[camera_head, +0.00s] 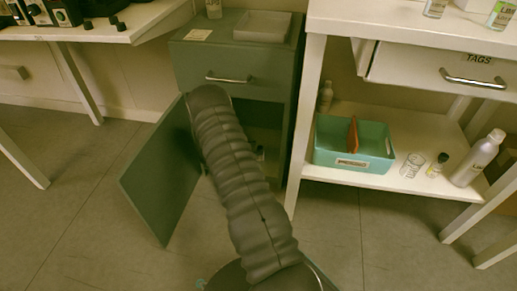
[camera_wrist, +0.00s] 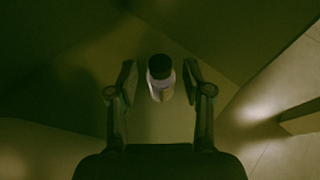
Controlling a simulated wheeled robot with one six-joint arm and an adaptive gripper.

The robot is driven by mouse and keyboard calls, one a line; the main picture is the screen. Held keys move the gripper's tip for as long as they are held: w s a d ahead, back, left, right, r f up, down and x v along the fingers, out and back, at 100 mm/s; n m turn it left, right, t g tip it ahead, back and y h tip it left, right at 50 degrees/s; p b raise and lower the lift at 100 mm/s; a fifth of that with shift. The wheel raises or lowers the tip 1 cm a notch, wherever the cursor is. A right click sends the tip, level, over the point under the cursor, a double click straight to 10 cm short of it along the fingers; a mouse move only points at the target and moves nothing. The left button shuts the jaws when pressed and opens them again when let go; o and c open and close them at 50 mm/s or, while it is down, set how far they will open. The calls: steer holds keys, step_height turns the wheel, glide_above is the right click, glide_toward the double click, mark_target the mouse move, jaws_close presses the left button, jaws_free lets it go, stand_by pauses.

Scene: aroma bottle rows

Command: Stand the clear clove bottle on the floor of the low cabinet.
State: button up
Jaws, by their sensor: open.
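The low cabinet (camera_head: 265,65) is grey-green, with a drawer above and an open lower compartment. Its door (camera_head: 160,185) is swung out to the left. My arm reaches into the dark compartment and hides much of it in the head view. In the wrist view, a small pale bottle (camera_wrist: 160,90) with a black cap stands between the fingers of my gripper (camera_wrist: 159,73). The fingers are open, with a gap on either side of the bottle. The bottle looks upright on the compartment floor; its label cannot be read.
A white bench at right holds a teal bin (camera_head: 340,158), a glass jar, a small dark-capped bottle (camera_head: 437,165) and a large white bottle (camera_head: 480,157) on its lower shelf. The floor in front is clear.

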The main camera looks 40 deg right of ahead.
steer(key=shift+v, duration=2.25)
